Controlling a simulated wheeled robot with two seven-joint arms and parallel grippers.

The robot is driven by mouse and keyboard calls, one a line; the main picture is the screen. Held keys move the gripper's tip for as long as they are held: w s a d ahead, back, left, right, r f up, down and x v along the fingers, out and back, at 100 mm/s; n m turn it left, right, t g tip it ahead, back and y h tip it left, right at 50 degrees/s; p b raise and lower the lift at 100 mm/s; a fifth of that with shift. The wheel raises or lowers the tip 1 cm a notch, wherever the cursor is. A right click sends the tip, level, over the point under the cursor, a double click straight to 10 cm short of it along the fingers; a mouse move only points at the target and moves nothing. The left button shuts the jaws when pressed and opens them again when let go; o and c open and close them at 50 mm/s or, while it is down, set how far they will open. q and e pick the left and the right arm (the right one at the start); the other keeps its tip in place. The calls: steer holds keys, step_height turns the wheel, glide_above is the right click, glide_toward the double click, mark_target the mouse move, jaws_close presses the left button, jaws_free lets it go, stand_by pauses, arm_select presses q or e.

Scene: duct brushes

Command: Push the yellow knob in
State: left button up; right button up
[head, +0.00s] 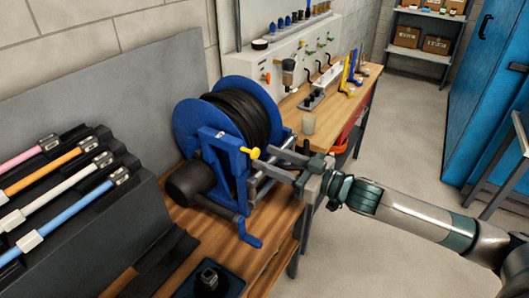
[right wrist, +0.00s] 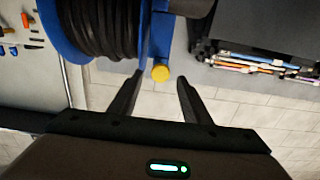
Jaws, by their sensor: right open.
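The yellow knob (head: 251,152) sticks out from the blue frame (head: 220,165) of a hose reel in the head view. In the right wrist view the knob (right wrist: 160,73) shows as a round yellow end, just beyond the fingertips and between them. My right gripper (head: 263,160) is open and empty, its fingers pointing left close to the knob in the head view. In the right wrist view the right gripper's (right wrist: 157,82) two dark fingers stand apart with a gap. I cannot tell whether a finger touches the knob. My left gripper is not in view.
The reel (head: 240,115) with black hose stands on a wooden bench (head: 275,225). A dark rack (head: 75,215) with several coloured rods is at the left. A wall panel (head: 290,62) with fittings is behind. Open floor (head: 405,135) lies to the right, beside a blue cabinet (head: 488,90).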

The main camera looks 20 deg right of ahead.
mark_target(249, 151)
steer(key=shift+x, duration=1.05)
